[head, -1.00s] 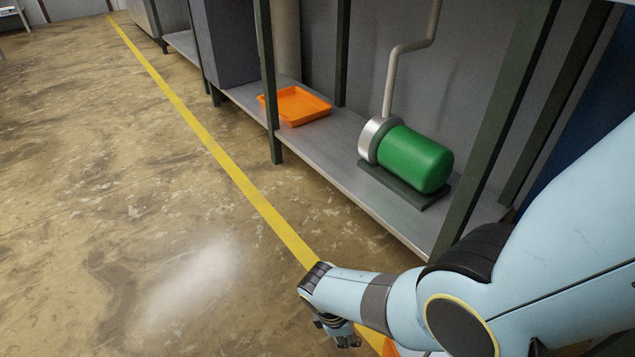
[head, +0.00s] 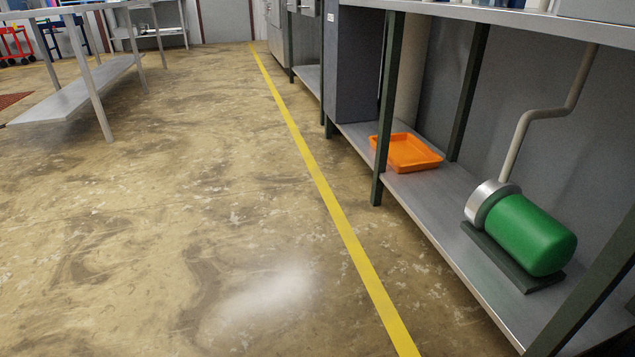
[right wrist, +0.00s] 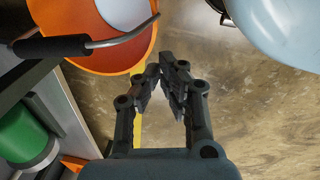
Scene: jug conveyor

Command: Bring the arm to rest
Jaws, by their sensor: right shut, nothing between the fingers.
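My right gripper (right wrist: 164,72) shows in the right wrist view, with its dark fingertips together and nothing between them. It hangs in the air over the floor, beside the yellow line. No gripper or arm shows in the head view now. My left gripper is not in view.
A bench with a lower shelf (head: 432,205) runs along the right, holding an orange tray (head: 408,153) and a green motor (head: 530,235). The floor (head: 180,220) left of the yellow line (head: 335,210) is clear.

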